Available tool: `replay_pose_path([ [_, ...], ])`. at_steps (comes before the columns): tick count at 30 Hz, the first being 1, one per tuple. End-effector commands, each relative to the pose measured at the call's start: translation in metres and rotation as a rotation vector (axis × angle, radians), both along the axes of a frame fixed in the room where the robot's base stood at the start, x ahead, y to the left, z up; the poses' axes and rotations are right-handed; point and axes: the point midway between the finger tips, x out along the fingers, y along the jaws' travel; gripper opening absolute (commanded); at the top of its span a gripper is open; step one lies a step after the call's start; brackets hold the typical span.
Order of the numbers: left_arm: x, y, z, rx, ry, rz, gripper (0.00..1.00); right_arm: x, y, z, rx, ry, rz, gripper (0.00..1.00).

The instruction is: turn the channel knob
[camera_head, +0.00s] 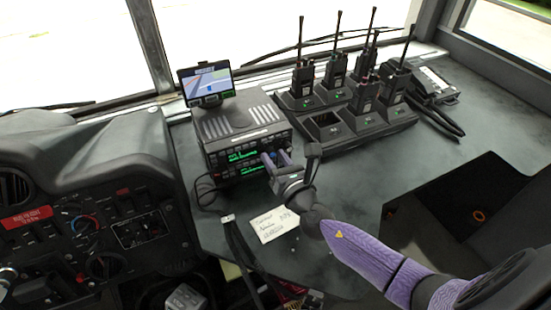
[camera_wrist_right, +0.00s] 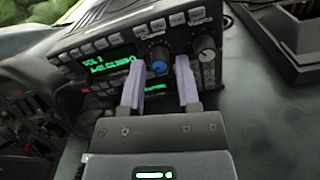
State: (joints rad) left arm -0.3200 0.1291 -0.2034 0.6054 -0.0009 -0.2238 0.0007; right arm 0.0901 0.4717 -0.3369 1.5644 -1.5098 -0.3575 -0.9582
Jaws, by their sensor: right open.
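The two-way radio (camera_head: 242,128) stands on the dash counter, its lit green display facing me. In the right wrist view the radio's front (camera_wrist_right: 85,50) shows a knob with a blue face (camera_wrist_right: 159,67) right of the display, and a grey knob (camera_wrist_right: 207,56) farther right. My right gripper (camera_head: 275,159) is open at the radio's front. In the wrist view its two pale purple fingers (camera_wrist_right: 158,74) stand on either side of the blue-faced knob. I cannot tell whether they touch it. My left gripper is out of view.
A small screen (camera_head: 206,82) stands above the radio. A charger rack (camera_head: 345,133) with several handheld radios is to its right. A handwritten note (camera_head: 274,225) lies below my gripper. Bare counter (camera_head: 380,165) lies to the right.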

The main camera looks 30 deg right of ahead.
Motion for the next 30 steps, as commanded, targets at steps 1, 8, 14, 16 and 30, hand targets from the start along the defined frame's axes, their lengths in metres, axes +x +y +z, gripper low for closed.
replay_pose_path([
  [1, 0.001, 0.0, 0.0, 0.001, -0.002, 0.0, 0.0, 0.001, 0.0, 0.0, 0.0, 0.0, 0.0, 0.41],
  [8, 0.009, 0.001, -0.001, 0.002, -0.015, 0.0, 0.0, 0.001, 0.0, 0.0, 0.0, 0.0, 0.0, 0.33],
  [14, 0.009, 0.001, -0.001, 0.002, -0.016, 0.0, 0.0, 0.001, 0.0, 0.0, 0.001, 0.0, 0.0, 0.0],
  [16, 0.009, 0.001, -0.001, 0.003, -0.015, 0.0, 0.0, 0.001, 0.0, 0.0, 0.0, 0.0, 0.0, 0.0],
  [30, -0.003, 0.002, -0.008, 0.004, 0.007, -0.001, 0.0, 0.0, 0.0, -0.002, 0.126, -0.007, -0.001, 0.0],
])
